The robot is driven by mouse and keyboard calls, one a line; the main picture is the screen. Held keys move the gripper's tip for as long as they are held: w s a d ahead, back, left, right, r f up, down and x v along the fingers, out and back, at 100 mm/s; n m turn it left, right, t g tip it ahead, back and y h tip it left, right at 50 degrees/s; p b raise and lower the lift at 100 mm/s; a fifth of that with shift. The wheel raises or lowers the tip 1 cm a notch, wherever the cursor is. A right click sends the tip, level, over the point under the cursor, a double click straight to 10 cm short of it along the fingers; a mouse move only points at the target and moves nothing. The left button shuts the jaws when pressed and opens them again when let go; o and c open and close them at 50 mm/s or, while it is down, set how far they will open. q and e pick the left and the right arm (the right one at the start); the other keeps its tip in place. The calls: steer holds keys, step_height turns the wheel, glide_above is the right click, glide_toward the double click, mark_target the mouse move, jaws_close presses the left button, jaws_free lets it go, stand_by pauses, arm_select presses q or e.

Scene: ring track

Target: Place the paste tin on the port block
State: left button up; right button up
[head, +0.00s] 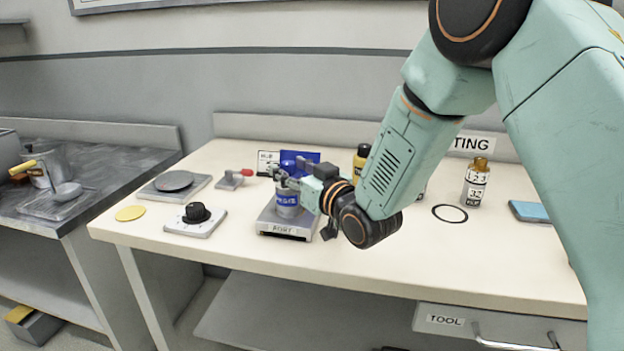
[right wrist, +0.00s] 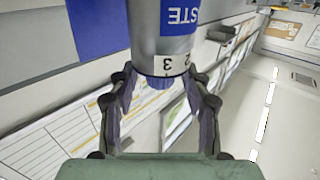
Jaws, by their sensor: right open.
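The paste tin (head: 287,203), grey with a blue band, stands upright on the port block (head: 287,229), a light grey block with a "PORT" label on its front. My right gripper (head: 288,184) is open at the upper part of the tin, coming from the right. In the right wrist view the tin (right wrist: 163,38) shows its "PASTE" lettering and a number strip, with the open fingers (right wrist: 162,80) on either side of its near end. I cannot tell whether a finger touches it. My left gripper is not in view.
A dial box (head: 196,219), a yellow disc (head: 130,213) and a plate with a dark round pad (head: 175,182) lie left of the block. A red-handled clamp (head: 232,179) and a blue panel (head: 300,157) stand behind. A brown-capped bottle (head: 476,184) and black ring (head: 450,213) are right.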

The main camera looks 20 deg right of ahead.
steer(key=p+v, duration=0.1)
steer(key=v, duration=0.8)
steer(key=shift+s, duration=0.2)
steer(key=shift+d, duration=0.1)
